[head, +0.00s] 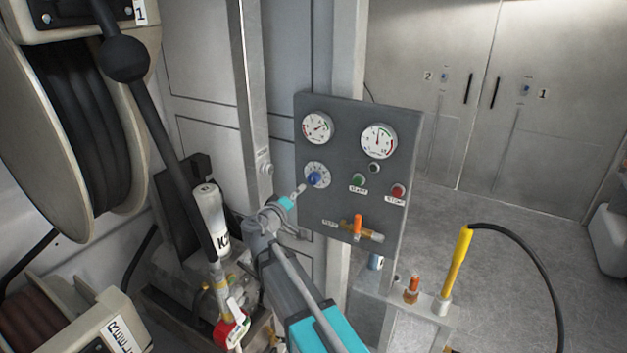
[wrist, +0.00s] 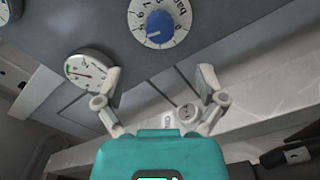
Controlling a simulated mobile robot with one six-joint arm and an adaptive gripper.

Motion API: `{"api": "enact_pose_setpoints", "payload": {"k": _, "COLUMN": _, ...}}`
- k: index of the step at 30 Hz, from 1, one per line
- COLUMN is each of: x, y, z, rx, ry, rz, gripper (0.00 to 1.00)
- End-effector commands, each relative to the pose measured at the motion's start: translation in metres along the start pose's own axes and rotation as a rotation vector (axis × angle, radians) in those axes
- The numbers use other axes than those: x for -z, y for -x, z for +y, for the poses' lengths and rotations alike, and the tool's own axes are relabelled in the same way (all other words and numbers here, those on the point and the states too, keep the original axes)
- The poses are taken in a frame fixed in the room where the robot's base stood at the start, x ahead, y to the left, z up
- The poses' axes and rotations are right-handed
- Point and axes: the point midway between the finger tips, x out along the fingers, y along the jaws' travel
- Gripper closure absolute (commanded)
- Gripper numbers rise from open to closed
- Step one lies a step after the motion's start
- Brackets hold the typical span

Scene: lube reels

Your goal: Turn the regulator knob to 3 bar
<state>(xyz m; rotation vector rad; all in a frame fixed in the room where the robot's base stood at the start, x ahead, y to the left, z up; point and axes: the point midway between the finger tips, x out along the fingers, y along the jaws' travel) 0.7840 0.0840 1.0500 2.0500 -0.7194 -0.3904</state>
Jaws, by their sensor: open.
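The blue regulator knob (head: 314,179) sits on a white numbered dial on the grey control panel (head: 330,113), below the left gauge. In the wrist view the knob (wrist: 159,27) is at the top middle, with a pale pointer mark toward the lower left of its dial; the exact reading is too small to be sure of. My gripper (head: 296,198) is at the lower left of the knob, apart from it. In the wrist view its two fingers (wrist: 158,78) are spread wide and empty, with the knob beyond their tips.
The panel carries a left gauge (head: 317,128), a right gauge (head: 379,141), a green start button (head: 358,180), a red stop button (head: 398,190) and an orange-handled valve (head: 357,225). A metal post (head: 248,90) stands left of the panel. A yellow lance (head: 456,262) stands at right.

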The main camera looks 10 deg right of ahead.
Motion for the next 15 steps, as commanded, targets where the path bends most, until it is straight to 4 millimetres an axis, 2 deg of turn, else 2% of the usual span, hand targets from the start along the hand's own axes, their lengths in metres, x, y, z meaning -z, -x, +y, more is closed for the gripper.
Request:
{"api": "enact_pose_setpoints", "payload": {"k": 3, "x": 0.001, "y": -0.02, "z": -0.001, "rx": -0.001, "ry": 0.0, "rz": -0.002, "gripper": 0.11}}
{"api": "enact_pose_setpoints", "payload": {"k": 15, "x": 0.001, "y": -0.08, "z": -0.001, "rx": 0.0, "ry": 0.0, "rz": -0.001, "gripper": 0.11}}
